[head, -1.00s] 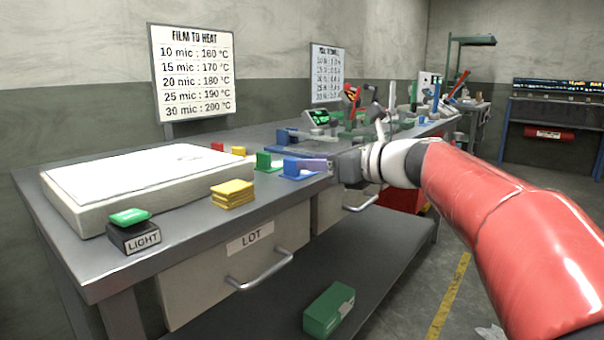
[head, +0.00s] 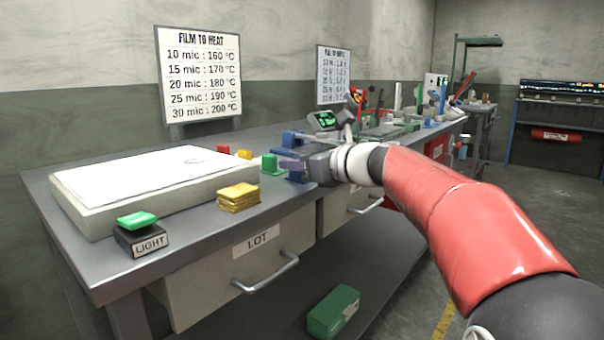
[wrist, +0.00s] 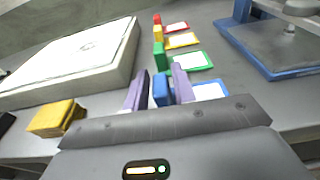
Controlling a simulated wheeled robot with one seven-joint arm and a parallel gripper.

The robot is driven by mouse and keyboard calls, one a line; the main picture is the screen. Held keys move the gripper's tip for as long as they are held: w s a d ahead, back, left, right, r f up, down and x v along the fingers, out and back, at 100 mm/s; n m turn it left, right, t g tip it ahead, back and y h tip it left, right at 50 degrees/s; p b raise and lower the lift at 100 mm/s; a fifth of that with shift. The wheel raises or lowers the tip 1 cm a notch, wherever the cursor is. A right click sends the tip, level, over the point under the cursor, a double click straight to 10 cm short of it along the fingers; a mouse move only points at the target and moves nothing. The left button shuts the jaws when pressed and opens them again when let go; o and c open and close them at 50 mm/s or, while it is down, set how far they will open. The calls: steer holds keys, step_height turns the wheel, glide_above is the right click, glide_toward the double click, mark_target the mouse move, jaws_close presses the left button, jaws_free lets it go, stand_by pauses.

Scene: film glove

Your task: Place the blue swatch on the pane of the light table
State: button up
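The blue swatch (wrist: 210,91) is the nearest in a row of coloured swatches on the bench. It has a white face and an upright blue block (wrist: 161,90) at its left end. In the head view my gripper hides most of it. My gripper (wrist: 160,84) is open, with two purple fingers apart and the blue block showing between them. I cannot tell whether either finger touches it. In the head view my gripper (head: 290,165) is low over the bench. The light table (head: 105,218) is a pale slab at left with a white pane (head: 130,178) on top.
Green (wrist: 190,61), yellow (wrist: 182,40) and red (wrist: 176,27) swatches stand behind the blue one. A yellow stack (head: 238,197) and a green-topped LIGHT switch (head: 140,236) sit before the light table. A blue-based device (wrist: 270,50) stands to the right.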

jaws_close()
steer(key=shift+r, duration=0.1)
